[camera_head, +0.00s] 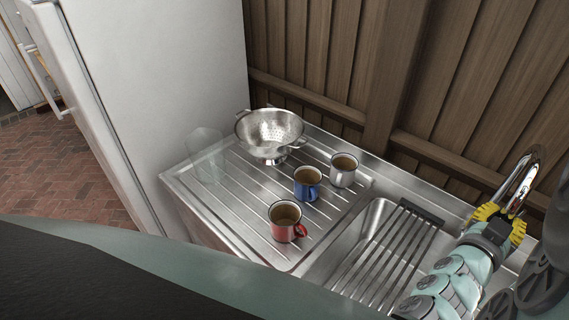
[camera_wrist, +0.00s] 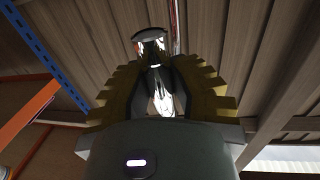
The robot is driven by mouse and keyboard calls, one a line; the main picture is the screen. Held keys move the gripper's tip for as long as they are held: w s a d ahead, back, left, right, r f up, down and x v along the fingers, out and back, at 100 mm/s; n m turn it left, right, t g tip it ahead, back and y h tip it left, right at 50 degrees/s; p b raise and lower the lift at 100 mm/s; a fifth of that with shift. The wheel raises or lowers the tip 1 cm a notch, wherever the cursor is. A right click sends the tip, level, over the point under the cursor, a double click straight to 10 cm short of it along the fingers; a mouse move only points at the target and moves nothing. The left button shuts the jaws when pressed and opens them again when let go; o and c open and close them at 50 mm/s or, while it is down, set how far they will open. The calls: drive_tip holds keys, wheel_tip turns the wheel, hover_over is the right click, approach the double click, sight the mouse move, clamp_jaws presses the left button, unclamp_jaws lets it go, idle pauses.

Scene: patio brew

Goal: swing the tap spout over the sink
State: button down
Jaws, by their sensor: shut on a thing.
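The chrome tap spout (camera_head: 524,178) stands at the right of the head view, in front of the wooden wall. My gripper (camera_head: 502,215) has its yellow ribbed fingers closed around the spout's lower visible part. In the wrist view the shiny spout (camera_wrist: 151,46) shows between the two fingers of my gripper (camera_wrist: 157,72). The sink (camera_head: 372,217) is to the left of the gripper, partly covered by a slatted rack. My arm hides the tap's base and the right part of the sink.
A metal colander (camera_head: 269,132) and a clear glass vessel (camera_head: 207,155) stand farther left. A wooden wall (camera_head: 330,45) closes the back.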

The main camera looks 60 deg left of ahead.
sight(518, 202)
drive_tip(key=shift+d, duration=0.1)
drive_tip(key=c, duration=0.8)
unclamp_jaws()
wheel_tip(518, 202, up, 9)
drive_tip(key=shift+r, duration=0.5)
